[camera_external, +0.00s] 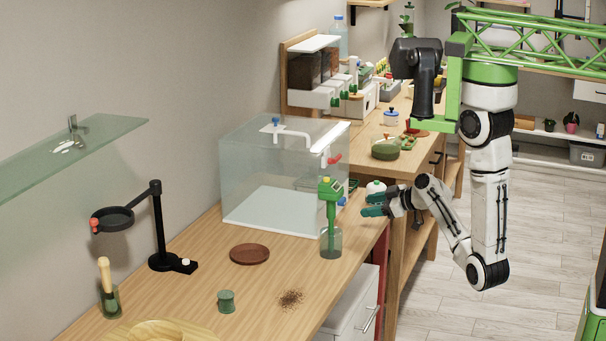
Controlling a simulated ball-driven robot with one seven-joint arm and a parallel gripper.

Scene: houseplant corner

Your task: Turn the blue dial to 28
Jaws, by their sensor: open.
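A small blue knob (276,121) stands on a white fitting on top of a clear box (250,165). My gripper (368,205) has teal fingers. It is open and empty, to the right of the box and apart from it, over the table's right edge. It points left and is well away from the blue knob.
A green-topped bottle (331,240) stands left of my gripper, in front of the box. A white round item (376,187) sits just behind my gripper. A brown saucer (249,254), black stand (160,230) and small green pot (226,301) are on the wooden table (200,270).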

